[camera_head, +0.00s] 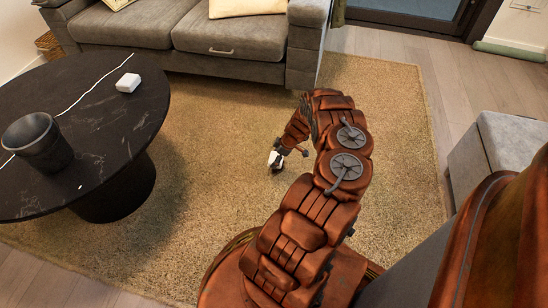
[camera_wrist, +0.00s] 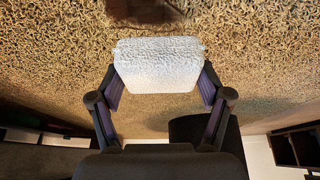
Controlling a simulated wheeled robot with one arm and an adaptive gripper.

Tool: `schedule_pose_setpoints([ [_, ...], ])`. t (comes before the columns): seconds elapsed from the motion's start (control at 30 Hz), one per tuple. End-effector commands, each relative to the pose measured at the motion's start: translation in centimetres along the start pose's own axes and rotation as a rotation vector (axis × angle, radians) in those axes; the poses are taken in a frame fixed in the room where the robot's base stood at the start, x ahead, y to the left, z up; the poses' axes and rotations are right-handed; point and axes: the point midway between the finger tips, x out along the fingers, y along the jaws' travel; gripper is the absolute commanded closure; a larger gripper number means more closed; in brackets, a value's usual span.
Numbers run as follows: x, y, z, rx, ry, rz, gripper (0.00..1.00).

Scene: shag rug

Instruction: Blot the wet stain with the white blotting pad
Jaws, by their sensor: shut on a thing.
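My gripper (camera_wrist: 160,78) is shut on the white blotting pad (camera_wrist: 158,58), with one finger at each side of it. The pad is pale, thick and textured, and it is held over the tan shag rug. In the head view my gripper (camera_head: 282,153) reaches low over the middle of the rug, with the white pad (camera_head: 274,159) at its tip. I cannot tell whether the pad touches the rug. A dark brown patch (camera_wrist: 145,10) shows at the top edge of the wrist view beyond the pad; I cannot tell whether it is the wet stain or shadow.
The shag rug (camera_head: 215,120) has open room around my gripper. A grey sofa (camera_head: 240,38) is behind, and a grey seat (camera_head: 480,165) at right.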

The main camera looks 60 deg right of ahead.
Motion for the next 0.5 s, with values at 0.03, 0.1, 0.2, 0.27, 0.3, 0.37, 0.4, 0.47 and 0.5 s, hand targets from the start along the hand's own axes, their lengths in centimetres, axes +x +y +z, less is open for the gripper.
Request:
schedule_pose_setpoints([
  [0.03, 0.2, 0.0, 0.2, -0.001, 0.000, 0.000, 0.51],
  [0.1, 0.4, 0.0, 0.4, -0.002, 0.000, 0.000, 0.51],
  [0.2, 0.7, 0.0, 0.5, -0.002, 0.000, 0.000, 0.51],
  [0.27, 1.0, 0.0, 0.6, -0.003, -0.001, 0.000, 0.51],
  [0.3, 1.2, 0.0, 0.7, -0.003, -0.001, 0.000, 0.51],
  [0.37, 1.6, 0.0, 0.8, -0.003, -0.001, 0.000, 0.51],
  [0.4, 1.8, 0.0, 1.0, -0.002, -0.001, 0.001, 0.51],
  [0.47, 2.2, 0.0, 1.2, -0.002, -0.001, 0.001, 0.51],
  [0.5, 2.5, 0.0, 1.3, -0.002, -0.001, 0.001, 0.51],
])
